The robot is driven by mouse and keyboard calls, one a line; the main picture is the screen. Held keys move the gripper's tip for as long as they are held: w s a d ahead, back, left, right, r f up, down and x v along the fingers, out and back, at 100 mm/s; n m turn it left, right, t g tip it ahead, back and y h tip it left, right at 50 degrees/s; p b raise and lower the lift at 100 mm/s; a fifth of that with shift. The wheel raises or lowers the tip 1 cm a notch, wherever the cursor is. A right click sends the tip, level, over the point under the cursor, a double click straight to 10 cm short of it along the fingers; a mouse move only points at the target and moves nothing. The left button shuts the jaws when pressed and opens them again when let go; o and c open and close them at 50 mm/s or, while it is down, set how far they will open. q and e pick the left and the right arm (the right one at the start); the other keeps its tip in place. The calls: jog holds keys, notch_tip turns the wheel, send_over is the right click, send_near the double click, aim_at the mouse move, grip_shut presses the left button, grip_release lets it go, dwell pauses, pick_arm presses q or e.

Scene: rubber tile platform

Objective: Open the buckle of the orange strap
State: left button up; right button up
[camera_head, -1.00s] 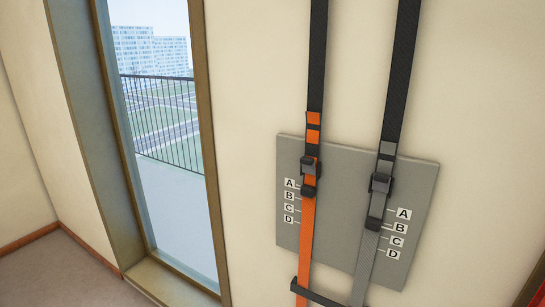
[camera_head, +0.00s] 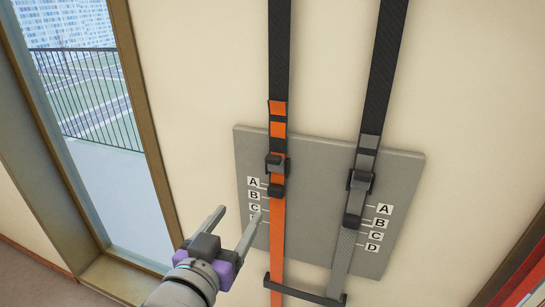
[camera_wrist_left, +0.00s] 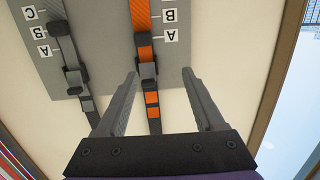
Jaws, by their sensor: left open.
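The orange strap (camera_head: 277,235) hangs down the grey board (camera_head: 315,150) on the wall. Its dark buckle (camera_head: 276,165) sits near the board's top, and a black slider (camera_head: 276,191) lies just below it near label A. In the left wrist view, which is upside down, the strap's buckle (camera_wrist_left: 146,70) shows beyond my fingertips. My left gripper (camera_head: 236,213) is open and empty, to the left of and below the buckle, apart from the strap. In the left wrist view my open fingers (camera_wrist_left: 160,75) stand on either side of the strap's line. My right gripper is not in view.
A grey strap (camera_head: 344,245) with its own buckle (camera_head: 360,180) and slider hangs to the right on the same board. A dark crossbar (camera_head: 305,293) joins both straps below. A tall window (camera_head: 95,150) is at the left.

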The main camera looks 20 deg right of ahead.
pick_arm(q)
jog(key=h, duration=0.1)
send_near(272, 162)
jog(key=s, duration=0.1)
jog(key=shift+m+t, duration=0.4)
jog(key=x, duration=0.6)
jog(key=p+x, duration=0.1)
jog(key=x, duration=0.3)
jog(key=shift+w+a+f, duration=0.1)
jog(key=shift+a+f, duration=0.05)
jog(key=shift+f, duration=0.15)
grip_shut()
